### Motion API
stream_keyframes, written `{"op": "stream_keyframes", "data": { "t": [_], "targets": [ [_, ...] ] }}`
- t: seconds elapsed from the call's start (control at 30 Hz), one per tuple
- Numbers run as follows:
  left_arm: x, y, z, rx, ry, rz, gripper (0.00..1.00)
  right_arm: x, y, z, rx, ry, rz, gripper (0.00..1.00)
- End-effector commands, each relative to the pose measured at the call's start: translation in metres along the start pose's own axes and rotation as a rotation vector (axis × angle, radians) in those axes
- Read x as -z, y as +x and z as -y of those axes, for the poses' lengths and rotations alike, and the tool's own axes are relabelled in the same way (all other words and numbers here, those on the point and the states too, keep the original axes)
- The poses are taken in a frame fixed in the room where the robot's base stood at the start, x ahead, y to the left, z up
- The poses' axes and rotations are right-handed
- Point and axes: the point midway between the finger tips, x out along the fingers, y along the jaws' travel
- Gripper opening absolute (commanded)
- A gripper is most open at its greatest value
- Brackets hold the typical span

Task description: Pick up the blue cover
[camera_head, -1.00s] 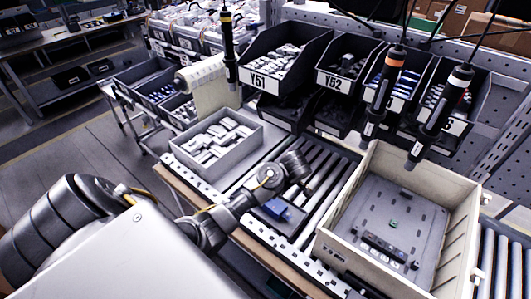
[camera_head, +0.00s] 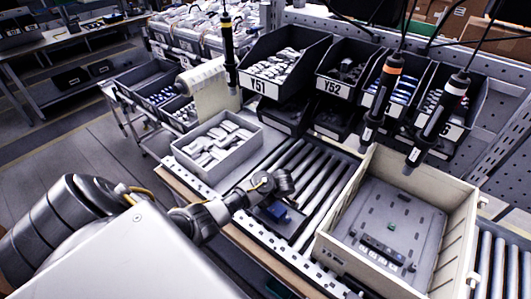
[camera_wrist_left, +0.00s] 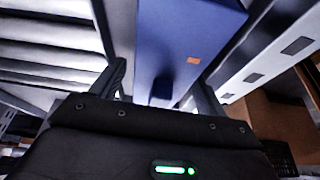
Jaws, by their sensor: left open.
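The blue cover (camera_head: 280,214) lies on a dark flat piece on the roller conveyor, left of the large beige bin, partly hidden by my left wrist. In the left wrist view the blue cover (camera_wrist_left: 188,38) fills the top middle, with a small orange mark and a dark spot on it. My left gripper (camera_head: 279,200) is low, just above the cover. In the left wrist view its open fingers (camera_wrist_left: 163,84) stand on either side of the cover's near end. Whether they touch it I cannot tell. My right gripper is not in view.
A beige bin (camera_head: 463,215) holding a grey panel stands right on the rollers (camera_head: 318,172). A grey tray (camera_head: 196,172) of white parts is at left. Black bins of parts stand behind. Several screwdrivers hang above, one left (camera_head: 229,50) and two over the beige bin.

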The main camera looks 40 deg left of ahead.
Motion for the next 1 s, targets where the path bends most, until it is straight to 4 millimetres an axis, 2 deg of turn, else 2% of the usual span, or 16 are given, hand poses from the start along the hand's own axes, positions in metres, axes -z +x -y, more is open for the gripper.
{"op": "stream_keyframes", "data": {
  "t": [0.23,0.63,1.0],
  "targets": [
    [-0.0002,0.0011,-0.0003,-0.001,0.0,0.0,0.73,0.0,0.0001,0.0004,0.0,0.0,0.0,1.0],
    [-0.0001,0.001,-0.0002,-0.001,0.0,0.0,0.22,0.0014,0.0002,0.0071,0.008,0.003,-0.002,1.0],
    [0.0019,-0.0054,-0.0011,-0.004,-0.001,0.002,0.22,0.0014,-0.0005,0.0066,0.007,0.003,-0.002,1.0]
  ]
}}
